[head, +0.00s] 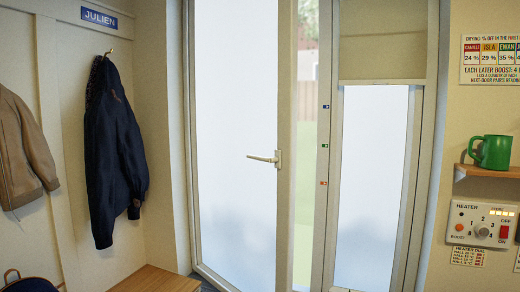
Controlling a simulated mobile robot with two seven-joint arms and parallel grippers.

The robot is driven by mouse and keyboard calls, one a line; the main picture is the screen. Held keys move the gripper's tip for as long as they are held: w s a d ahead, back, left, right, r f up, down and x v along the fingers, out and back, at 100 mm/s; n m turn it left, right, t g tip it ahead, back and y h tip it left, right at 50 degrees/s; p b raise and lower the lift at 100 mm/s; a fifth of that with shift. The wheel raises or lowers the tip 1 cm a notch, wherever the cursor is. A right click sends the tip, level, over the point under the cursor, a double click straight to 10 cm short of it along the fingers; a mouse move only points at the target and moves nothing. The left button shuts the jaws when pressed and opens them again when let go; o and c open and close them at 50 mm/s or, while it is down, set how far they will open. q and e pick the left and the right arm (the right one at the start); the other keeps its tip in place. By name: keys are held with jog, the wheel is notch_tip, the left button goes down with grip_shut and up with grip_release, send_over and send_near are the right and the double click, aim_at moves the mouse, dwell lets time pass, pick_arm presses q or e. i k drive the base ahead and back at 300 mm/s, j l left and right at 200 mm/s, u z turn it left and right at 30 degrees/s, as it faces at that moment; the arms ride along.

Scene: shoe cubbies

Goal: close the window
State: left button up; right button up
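A tall frosted window sash (236,120) in a pale frame stands in the middle of the head view. Its beige lever handle (264,159) is on the sash's right edge and points left, roughly level. Between that edge and the post (325,150) to the right is a narrow strip where greenery and a brownish building show clearly, so this sash appears to stand ajar. A second, narrower frosted pane (372,180) is right of the post, below a beige panel (383,50); I cannot tell whether it opens. Neither of my grippers is in view.
A dark jacket (115,150) hangs on a hook at left, beside a tan coat (22,150). A wooden bench top (155,279) is below. At right are a green mug (492,152) on a small shelf (490,171) and a heater panel (482,223).

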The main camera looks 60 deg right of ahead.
aim_at(240, 57)
jog(key=i+l+z, duration=0.1)
jog(key=z, duration=1.6)
